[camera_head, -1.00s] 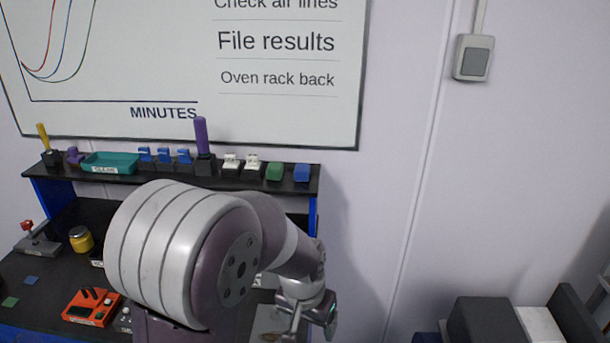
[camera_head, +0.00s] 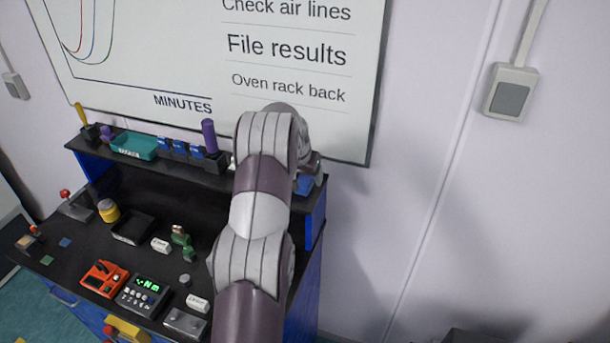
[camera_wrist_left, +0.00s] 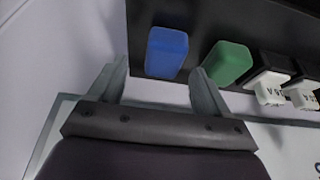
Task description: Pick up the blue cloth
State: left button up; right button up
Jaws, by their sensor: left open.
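The blue cloth (camera_head: 304,186) is a small folded blue block at the right end of the black shelf, partly hidden by my left arm. In the left wrist view the blue cloth (camera_wrist_left: 166,52) lies just beyond the gap between the fingers. My left gripper (camera_head: 313,169) is over the shelf's right end, largely hidden behind my arm. In the wrist view the left gripper (camera_wrist_left: 158,76) is open, its two fingers apart with nothing held. I cannot tell how far the fingertips are from the cloth. My right gripper is not in view.
A similar green cloth (camera_wrist_left: 228,62) lies right beside the blue one in the wrist view, with white-and-black labelled items beyond it. A teal tray (camera_head: 135,146) and a purple-handled tool (camera_head: 210,137) stand on the shelf. The whiteboard wall is close behind.

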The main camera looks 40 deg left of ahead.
pick_arm(q)
jog(key=shift+w+a+f, duration=0.25)
jog(key=shift+f, duration=0.25)
jog(key=shift+w+a+f, duration=0.25)
jog(key=shift+f, duration=0.25)
jog(key=shift+w+a+f, duration=0.1)
jog(key=shift+a+f, duration=0.05)
jog(key=shift+s+d+r, duration=0.2)
jog(key=shift+d+r, duration=0.05)
jog(key=shift+d, duration=0.15)
jog(key=c, duration=1.1)
jog(key=shift+w+a+f, duration=0.1)
jog(key=shift+a, duration=0.1)
jog(key=shift+b, duration=0.3)
jog(key=r+b, duration=0.3)
jog(key=r, duration=0.1)
jog(key=shift+s+d+b, duration=0.25)
jog(key=shift+d+b, duration=0.05)
jog(key=shift+d, duration=0.05)
jog(key=s+d+r+b, duration=0.2)
jog(key=s+d+r, duration=0.1)
jog(key=d, duration=0.1)
jog(key=s+d+r+b, duration=0.3)
jog(key=s+d+r, duration=0.1)
jog(key=shift+s+b, duration=0.2)
jog(key=shift+b, duration=0.15)
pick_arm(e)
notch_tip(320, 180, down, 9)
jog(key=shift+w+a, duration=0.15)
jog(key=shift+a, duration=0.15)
